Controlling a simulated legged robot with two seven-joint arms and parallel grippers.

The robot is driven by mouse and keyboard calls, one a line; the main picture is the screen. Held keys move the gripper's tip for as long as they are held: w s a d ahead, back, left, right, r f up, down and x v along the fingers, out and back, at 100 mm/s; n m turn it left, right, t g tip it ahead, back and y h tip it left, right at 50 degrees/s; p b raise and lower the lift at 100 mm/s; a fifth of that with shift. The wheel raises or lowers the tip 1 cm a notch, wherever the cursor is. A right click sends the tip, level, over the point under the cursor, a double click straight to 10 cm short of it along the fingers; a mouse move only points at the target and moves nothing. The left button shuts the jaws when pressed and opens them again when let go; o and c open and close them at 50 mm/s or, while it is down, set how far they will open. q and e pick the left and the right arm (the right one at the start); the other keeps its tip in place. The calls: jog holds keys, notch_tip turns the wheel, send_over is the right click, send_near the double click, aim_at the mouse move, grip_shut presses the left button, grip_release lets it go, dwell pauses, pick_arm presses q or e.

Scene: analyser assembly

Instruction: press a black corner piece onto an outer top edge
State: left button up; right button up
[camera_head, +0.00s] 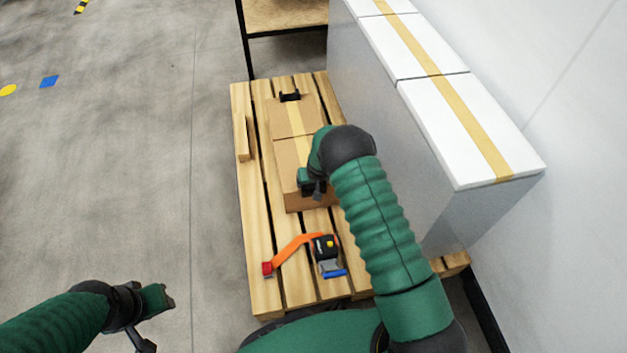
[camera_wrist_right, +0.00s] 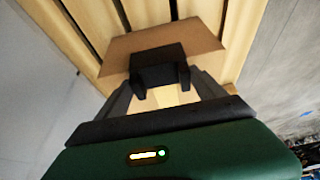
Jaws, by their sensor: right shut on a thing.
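A long brown cardboard box (camera_head: 292,152) with a tape strip lies on the wooden pallet. One black corner piece (camera_head: 290,96) sits at the middle of its far top edge. My right gripper (camera_head: 316,192) is over the near end of the box, largely hidden by its own arm in the head view. The right wrist view shows its fingers shut on another black corner piece (camera_wrist_right: 158,66), in line with the tape and at the box's end edge. I cannot tell whether that piece touches the box. My left gripper (camera_head: 168,300) is away over the floor at lower left; its jaw opening is unclear.
An orange strap with a black ratchet tool (camera_head: 326,247) lies on the pallet (camera_head: 262,292) before the box. Tall white-topped boxes with tape (camera_head: 447,120) stand close on the right. A wooden block (camera_head: 242,138) lies left of the box.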

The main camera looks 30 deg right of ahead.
jog(key=shift+f, duration=0.4)
dwell(0.8)
jog(key=o, duration=1.3)
jog(key=shift+r, duration=0.1)
notch_tip(320, 180, up, 7)
jog(key=p, duration=0.5)
